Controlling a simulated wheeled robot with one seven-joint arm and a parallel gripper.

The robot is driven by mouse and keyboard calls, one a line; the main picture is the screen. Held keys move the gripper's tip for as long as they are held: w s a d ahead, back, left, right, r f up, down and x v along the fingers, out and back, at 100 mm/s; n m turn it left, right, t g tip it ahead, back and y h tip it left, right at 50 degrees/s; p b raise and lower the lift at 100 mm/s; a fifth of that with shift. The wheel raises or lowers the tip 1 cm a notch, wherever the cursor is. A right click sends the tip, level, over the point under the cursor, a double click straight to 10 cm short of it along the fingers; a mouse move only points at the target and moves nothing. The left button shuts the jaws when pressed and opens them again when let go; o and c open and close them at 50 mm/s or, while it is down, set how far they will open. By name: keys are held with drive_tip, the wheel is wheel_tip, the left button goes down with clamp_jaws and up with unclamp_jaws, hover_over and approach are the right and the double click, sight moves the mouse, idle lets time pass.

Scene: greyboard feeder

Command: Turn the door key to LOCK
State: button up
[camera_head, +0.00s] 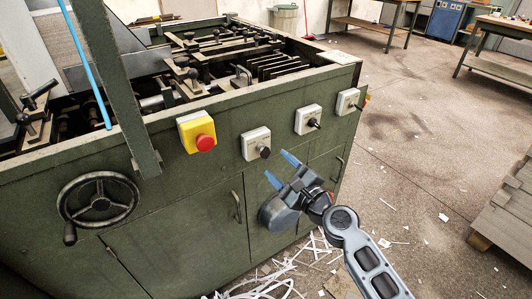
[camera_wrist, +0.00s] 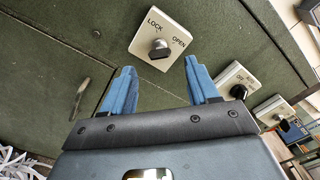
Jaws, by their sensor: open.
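The door key is a dark knob (camera_wrist: 159,49) on a white plate (camera_wrist: 143,38) marked LOCK and OPEN at the top of the wrist view. In the head view the same plate (camera_head: 249,138) is on the green machine's front, with the dark key (camera_head: 264,152) sticking out. I cannot tell clearly which word the key points to. My gripper (camera_head: 280,168) is open and empty, with blue fingers, in front of the panel just right of and below the key. In the wrist view the open fingers (camera_wrist: 159,68) point toward the plate, one to each side below the key, apart from it.
A yellow box with a red button (camera_head: 205,142) sits left of the key plate. Two more switch plates (camera_head: 305,118) (camera_head: 346,101) are to its right. A handwheel (camera_head: 98,199) and door handles (camera_head: 237,207) project from the front. Paper strips (camera_head: 265,285) litter the floor.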

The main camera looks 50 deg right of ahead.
sight(268, 156)
drive_tip(key=x, duration=0.6)
drive_tip(key=shift+p, duration=0.35)
drive_tip(key=shift+c, duration=0.4)
drive_tip(key=c, duration=1)
drive_tip(key=shift+o, duration=0.2)
